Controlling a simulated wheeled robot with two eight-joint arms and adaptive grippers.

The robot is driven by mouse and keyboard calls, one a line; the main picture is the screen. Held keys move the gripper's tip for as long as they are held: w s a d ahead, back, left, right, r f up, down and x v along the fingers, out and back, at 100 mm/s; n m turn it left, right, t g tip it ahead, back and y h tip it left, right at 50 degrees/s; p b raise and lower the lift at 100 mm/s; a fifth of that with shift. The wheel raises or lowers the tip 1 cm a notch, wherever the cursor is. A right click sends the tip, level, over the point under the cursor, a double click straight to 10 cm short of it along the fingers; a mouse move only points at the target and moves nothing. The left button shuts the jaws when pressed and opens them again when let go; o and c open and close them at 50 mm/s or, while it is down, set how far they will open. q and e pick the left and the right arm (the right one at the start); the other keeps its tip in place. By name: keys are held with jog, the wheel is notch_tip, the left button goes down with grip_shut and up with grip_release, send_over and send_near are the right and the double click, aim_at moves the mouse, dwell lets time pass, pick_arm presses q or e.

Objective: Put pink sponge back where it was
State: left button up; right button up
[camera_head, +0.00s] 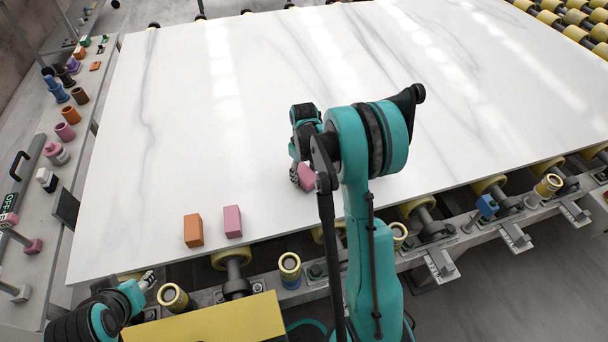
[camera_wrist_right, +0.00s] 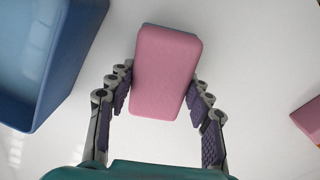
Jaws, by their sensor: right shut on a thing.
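A pink sponge (camera_head: 306,176) is held by my right gripper (camera_head: 297,176) over the white slab (camera_head: 160,110). A second pink block (camera_head: 232,221) stands near the slab's front edge beside an orange block (camera_head: 193,230). A pink block (camera_wrist_right: 309,117) also shows at the right edge of the wrist view. My left gripper (camera_head: 148,281) is at the lower left, off the slab; its opening is unclear.
A blue, box-like object (camera_wrist_right: 45,60) is at the left of the wrist view; my right arm may hide it in the head view. Yellow rollers (camera_head: 232,258) line the slab's front edge. A side bench (camera_head: 30,240) at the left holds several small items. Much of the slab is bare.

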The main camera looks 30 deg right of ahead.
aim_at(304, 173)
jog(key=shift+f, duration=0.1)
jog(key=o, duration=1.2)
jog(key=shift+r, duration=0.35)
notch_tip(304, 173, up, 12)
jog(key=f+p, duration=0.1)
jog(key=p, duration=0.3)
jog(key=s+a+r+t, duration=0.3)
jog(key=s+a+r, duration=0.5)
jog(key=r, duration=0.1)
jog(key=s+a+m+t, duration=0.1)
jog(key=s+a+t, duration=0.3)
jog(key=s+a, duration=0.3)
jog(key=s, duration=0.4)
jog(key=shift+s+a+m, duration=0.15)
jog(key=shift+a+m, duration=0.05)
jog(key=shift+m, duration=0.2)
